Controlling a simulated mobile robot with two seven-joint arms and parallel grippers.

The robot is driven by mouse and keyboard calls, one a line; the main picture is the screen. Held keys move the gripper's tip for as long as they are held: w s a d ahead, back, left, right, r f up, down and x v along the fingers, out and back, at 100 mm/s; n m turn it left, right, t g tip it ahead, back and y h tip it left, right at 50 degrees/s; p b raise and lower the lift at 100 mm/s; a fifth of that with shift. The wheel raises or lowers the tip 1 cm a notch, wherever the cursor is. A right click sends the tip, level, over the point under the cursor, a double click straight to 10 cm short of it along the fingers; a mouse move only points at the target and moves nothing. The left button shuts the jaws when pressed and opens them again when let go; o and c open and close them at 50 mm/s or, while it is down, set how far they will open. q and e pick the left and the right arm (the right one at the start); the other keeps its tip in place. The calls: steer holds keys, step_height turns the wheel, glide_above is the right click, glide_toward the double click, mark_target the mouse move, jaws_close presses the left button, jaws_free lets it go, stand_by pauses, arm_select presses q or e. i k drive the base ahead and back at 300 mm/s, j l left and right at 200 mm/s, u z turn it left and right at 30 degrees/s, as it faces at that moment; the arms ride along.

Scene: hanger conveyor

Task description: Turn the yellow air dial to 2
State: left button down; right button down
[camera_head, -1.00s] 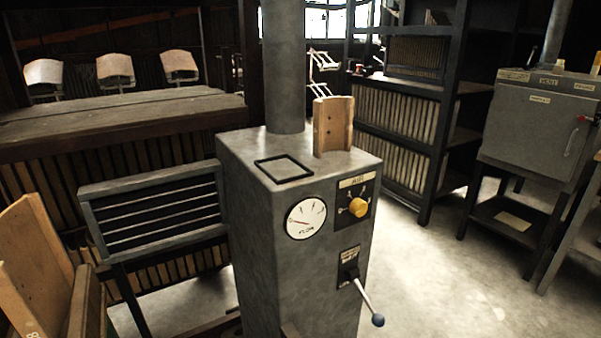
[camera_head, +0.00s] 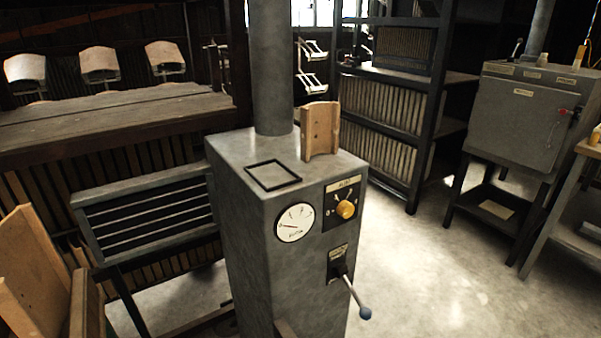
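The yellow air dial (camera_head: 346,209) is a round knob on a black plate, high on the right face of a grey metal cabinet (camera_head: 240,215). Small white marks surround the knob; a 0 shows at its left, but I cannot tell which mark it is set to. A white round gauge (camera_head: 295,222) is on the same face, left of the dial, with its needle pointing left. Neither of my grippers is in view.
A lever (camera_head: 356,296) with a blue ball end juts out below the dial. A wooden block (camera_head: 320,130) and a black square frame (camera_head: 272,175) sit on the cabinet top. A slatted rack (camera_head: 145,215) stands at left. Bare floor (camera_head: 440,270) lies to the right.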

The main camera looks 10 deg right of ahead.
mark_target(344, 208)
steer(key=i+l+u, duration=0.1)
steer(key=l+u, duration=1.2)
steer(key=l, duration=0.15)
